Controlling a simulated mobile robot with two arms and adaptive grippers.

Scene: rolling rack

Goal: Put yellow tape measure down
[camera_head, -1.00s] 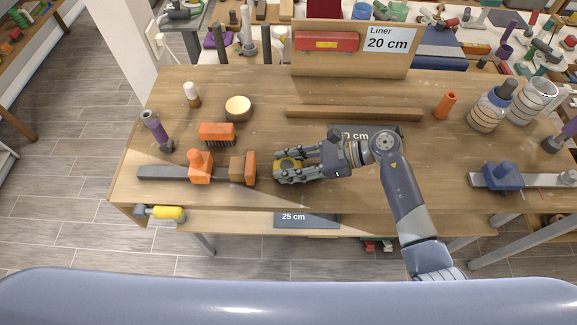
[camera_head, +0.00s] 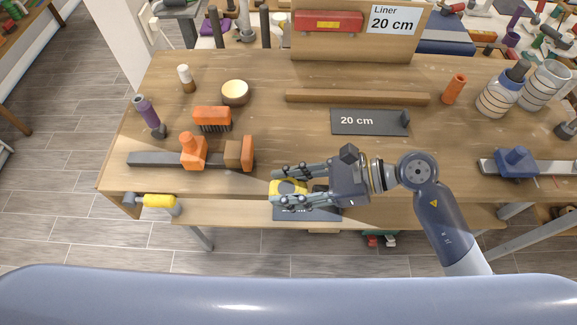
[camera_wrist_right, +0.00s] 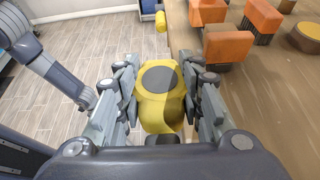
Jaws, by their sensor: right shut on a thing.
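The yellow tape measure (camera_wrist_right: 160,105) with a dark round face sits between the fingers of my right gripper (camera_wrist_right: 162,95) in the right wrist view. In the head view the right gripper (camera_head: 280,187) is shut on the tape measure (camera_head: 289,187) near the front edge of the wooden table (camera_head: 200,95). The fingers cover part of it. My left gripper does not show.
An orange and grey clamp (camera_head: 193,153) lies left of the gripper, with an orange brush (camera_head: 213,117) behind it. A black "20 cm" plate (camera_head: 369,122) and a wooden bar (camera_head: 357,97) lie farther back. A lower shelf with a partly hidden dark plate (camera_head: 322,213) shows below the front edge.

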